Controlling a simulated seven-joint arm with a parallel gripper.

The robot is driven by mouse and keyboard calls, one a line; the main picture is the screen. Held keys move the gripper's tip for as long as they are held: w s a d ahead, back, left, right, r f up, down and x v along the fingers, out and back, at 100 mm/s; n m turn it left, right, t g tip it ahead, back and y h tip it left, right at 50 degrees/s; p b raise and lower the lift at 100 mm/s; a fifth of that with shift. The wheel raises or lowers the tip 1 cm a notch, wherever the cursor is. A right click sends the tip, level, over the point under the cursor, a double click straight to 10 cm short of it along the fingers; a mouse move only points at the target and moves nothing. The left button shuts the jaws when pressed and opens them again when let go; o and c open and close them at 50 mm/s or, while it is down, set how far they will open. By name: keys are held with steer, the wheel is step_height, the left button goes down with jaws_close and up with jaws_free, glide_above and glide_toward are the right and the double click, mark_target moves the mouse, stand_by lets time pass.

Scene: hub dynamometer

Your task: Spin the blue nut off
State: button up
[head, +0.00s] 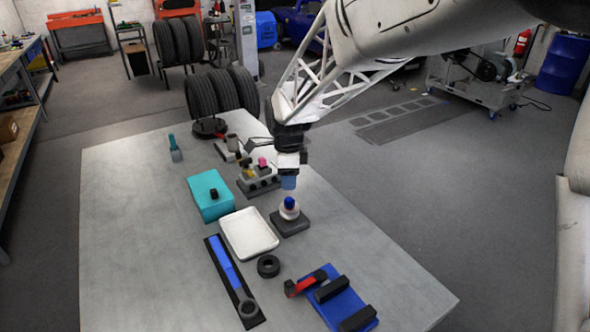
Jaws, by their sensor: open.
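The blue nut (290,203) sits on top of a pale round hub (289,212), which stands on a dark square base (291,226) on the table. My gripper (289,184) points down just above the nut, with a small visible gap between them. Its fingertips look bluish and are small in this view. It is open, and I see nothing held in it. The nut's threads and the stud under it are hidden.
A white tray (232,244), a teal box (209,207) and a grey block with coloured knobs (258,184) stand close by. A blue-handled wrench (226,263), a black ring (268,266) and a blue fixture (338,300) lie nearer. The table's right side (370,270) is clear.

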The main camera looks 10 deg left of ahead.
mark_target(289, 199)
steer(key=shift+f, duration=0.1)
steer(key=shift+f, duration=3.85)
steer(key=c, duration=0.8)
steer(key=shift+n, duration=0.3)
